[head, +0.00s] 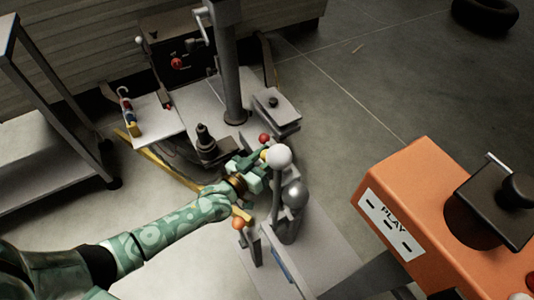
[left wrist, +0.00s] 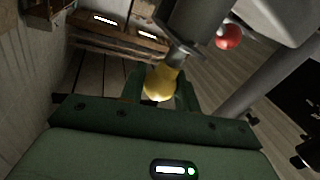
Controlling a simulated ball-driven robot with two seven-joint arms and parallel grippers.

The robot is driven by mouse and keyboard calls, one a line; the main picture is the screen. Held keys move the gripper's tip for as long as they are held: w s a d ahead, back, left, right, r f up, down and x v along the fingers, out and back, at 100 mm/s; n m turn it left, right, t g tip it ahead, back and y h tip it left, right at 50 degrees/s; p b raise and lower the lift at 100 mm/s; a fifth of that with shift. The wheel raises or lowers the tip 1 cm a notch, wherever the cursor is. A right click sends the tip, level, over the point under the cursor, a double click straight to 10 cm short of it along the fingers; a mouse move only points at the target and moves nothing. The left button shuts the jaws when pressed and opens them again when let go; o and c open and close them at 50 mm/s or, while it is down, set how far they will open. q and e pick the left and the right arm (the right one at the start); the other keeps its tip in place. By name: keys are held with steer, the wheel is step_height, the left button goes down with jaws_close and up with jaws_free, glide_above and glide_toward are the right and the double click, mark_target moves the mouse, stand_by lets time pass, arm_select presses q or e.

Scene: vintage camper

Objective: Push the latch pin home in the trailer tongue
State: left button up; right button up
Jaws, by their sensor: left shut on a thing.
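My left gripper (head: 255,167) reaches in from the left in the head view, among the metal parts of the trailer tongue (head: 325,240). In the left wrist view my left gripper (left wrist: 158,92) is shut on a yellow knob (left wrist: 160,80), apparently the latch pin's handle. The knob sits at the end of a grey metal cylinder (left wrist: 200,22). The pin's shaft and how deep it sits are hidden. In the head view the fingers mostly cover the knob. My right gripper is in neither view.
A white ball on a lever (head: 279,156) and a grey ball (head: 294,194) stand close right of the gripper. A red ball (head: 264,138) is just beyond; it also shows in the left wrist view (left wrist: 229,37). A grey post (head: 231,70) rises behind. An orange box (head: 430,220) fills the lower right.

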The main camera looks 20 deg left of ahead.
arm_select(q)
steer(key=shift+f+b, duration=0.65)
steer(key=shift+f, duration=0.35)
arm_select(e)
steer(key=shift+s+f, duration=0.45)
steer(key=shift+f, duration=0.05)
arm_select(q)
steer(key=o, duration=1.1)
steer(key=shift+r, duration=0.15)
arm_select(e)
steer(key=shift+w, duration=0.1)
